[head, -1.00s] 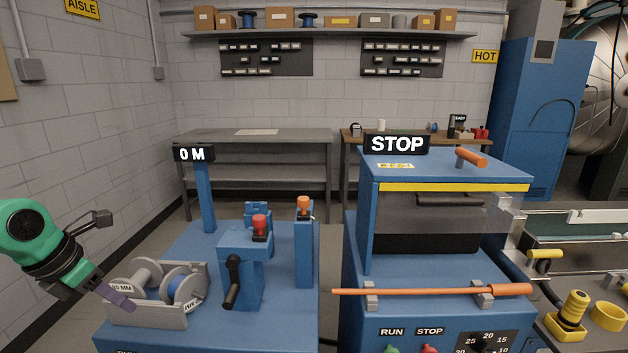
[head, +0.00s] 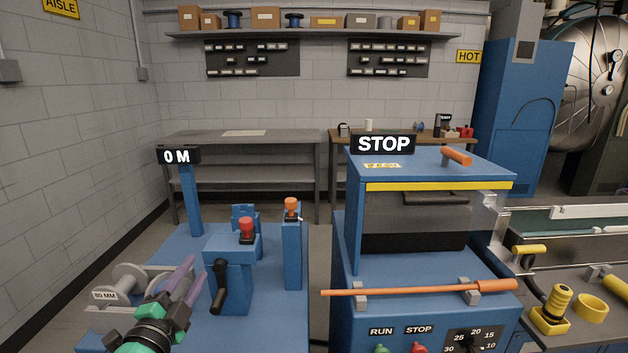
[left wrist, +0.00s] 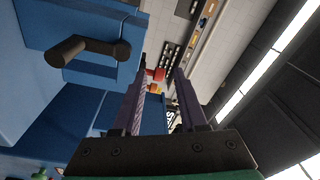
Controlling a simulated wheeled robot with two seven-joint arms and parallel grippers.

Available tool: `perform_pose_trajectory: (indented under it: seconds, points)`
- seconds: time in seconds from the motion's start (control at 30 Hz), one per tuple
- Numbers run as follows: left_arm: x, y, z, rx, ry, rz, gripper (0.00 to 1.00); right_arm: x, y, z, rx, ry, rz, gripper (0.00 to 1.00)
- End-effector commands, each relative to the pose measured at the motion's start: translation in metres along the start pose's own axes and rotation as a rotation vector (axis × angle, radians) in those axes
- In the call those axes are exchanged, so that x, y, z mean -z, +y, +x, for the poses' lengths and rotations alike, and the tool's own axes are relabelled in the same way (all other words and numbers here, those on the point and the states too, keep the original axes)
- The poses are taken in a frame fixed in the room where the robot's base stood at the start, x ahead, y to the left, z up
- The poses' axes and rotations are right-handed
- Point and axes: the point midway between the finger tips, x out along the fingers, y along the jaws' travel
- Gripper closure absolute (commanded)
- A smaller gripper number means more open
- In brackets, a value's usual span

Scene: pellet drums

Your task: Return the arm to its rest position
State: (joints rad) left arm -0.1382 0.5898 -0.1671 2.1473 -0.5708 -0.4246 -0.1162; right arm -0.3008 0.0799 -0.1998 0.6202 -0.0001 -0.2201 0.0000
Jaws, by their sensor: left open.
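My left gripper (head: 188,282) is low at the left in the head view, its two purple fingers apart and pointing up and away. It stands in front of the grey spool holder, just left of the blue crank unit (head: 229,285), and hides part of the holder. In the left wrist view the fingers (left wrist: 163,105) are apart with nothing gripped between them. The crank unit's black handle (left wrist: 88,50) shows at upper left there. My right gripper is not in the head view.
A grey spool (head: 130,280) sits at the left of the blue bench. A blue post with an orange knob (head: 291,206) stands right of the crank unit. The blue machine with the STOP sign (head: 384,144) has an orange-handled rod (head: 420,290) across its front. Open floor lies between them.

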Motion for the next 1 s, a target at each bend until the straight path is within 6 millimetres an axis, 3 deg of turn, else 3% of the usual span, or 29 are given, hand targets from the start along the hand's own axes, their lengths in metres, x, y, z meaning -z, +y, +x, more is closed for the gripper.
perform_pose_trajectory:
  seconds: [0.03,0.1,0.2,0.4,0.63,0.83,1.0]
  points:
    - [-0.029,0.030,-0.017,-0.078,-0.158,-0.171,0.58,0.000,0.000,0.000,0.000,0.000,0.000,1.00]
    - [-0.061,0.073,-0.045,-0.193,-0.359,-0.360,0.58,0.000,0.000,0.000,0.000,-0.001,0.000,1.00]
    - [-0.083,0.125,-0.087,-0.341,-0.574,-0.542,0.58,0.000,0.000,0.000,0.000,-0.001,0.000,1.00]
    - [-0.088,0.193,-0.166,-0.587,-0.866,-0.764,0.58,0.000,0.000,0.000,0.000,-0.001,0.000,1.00]
    - [-0.067,0.238,-0.248,-0.844,-1.108,-0.923,0.58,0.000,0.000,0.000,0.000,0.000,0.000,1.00]
    - [-0.094,0.308,-0.243,-0.868,-1.136,-0.904,0.58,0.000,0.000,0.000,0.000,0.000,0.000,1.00]
    - [-0.120,0.376,-0.254,-0.892,-1.159,-0.890,0.58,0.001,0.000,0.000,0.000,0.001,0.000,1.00]
